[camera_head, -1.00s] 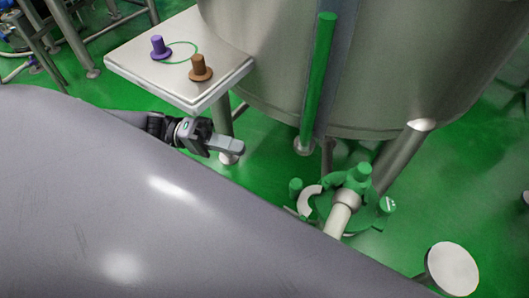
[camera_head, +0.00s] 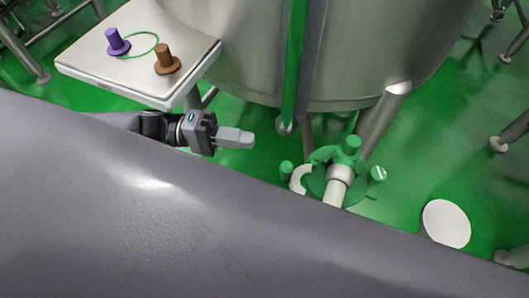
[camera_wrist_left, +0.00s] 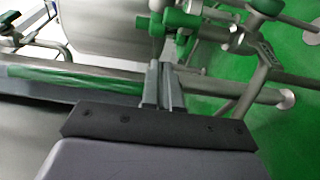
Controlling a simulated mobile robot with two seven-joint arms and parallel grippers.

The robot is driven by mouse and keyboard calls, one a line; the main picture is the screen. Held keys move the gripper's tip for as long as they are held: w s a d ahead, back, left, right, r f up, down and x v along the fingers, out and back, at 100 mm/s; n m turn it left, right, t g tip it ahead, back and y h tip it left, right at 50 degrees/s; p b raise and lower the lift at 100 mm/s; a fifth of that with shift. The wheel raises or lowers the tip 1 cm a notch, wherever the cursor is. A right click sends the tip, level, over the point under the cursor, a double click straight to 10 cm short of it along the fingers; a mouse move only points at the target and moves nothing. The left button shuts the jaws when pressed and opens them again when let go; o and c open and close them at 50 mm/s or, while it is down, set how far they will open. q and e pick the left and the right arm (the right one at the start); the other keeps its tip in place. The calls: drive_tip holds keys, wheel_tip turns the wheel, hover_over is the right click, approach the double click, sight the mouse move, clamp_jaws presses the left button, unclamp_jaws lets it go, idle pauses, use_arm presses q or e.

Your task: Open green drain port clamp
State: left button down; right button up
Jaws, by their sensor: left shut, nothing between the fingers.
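The green drain port clamp (camera_head: 318,186) sits around the drain port under the steel tank, with a green upright knob (camera_head: 351,145) and a pale pipe (camera_head: 336,190) at its front. My left gripper (camera_head: 252,138) is shut and empty, to the left of the clamp and apart from it. In the left wrist view my shut fingers (camera_wrist_left: 162,70) point up the picture. Green fittings (camera_wrist_left: 182,18) show beyond them there; I cannot tell which of these is the clamp. My right gripper is not in view.
A steel tray table (camera_head: 130,71) holding a purple plug (camera_head: 117,43), a brown plug (camera_head: 166,60) and a green ring stands behind my gripper. The tank (camera_head: 240,50) and its legs stand behind the clamp. A white round disc (camera_head: 446,223) is at the right.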

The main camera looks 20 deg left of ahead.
use_arm(q)
approach(294, 174)
wheel_tip(294, 174, up, 3)
drive_tip(key=w+d, duration=0.3)
drive_tip(key=shift+s+d+b, duration=0.3)
drive_tip(key=shift+s+d, duration=0.05)
drive_tip(key=shift+s, duration=0.05)
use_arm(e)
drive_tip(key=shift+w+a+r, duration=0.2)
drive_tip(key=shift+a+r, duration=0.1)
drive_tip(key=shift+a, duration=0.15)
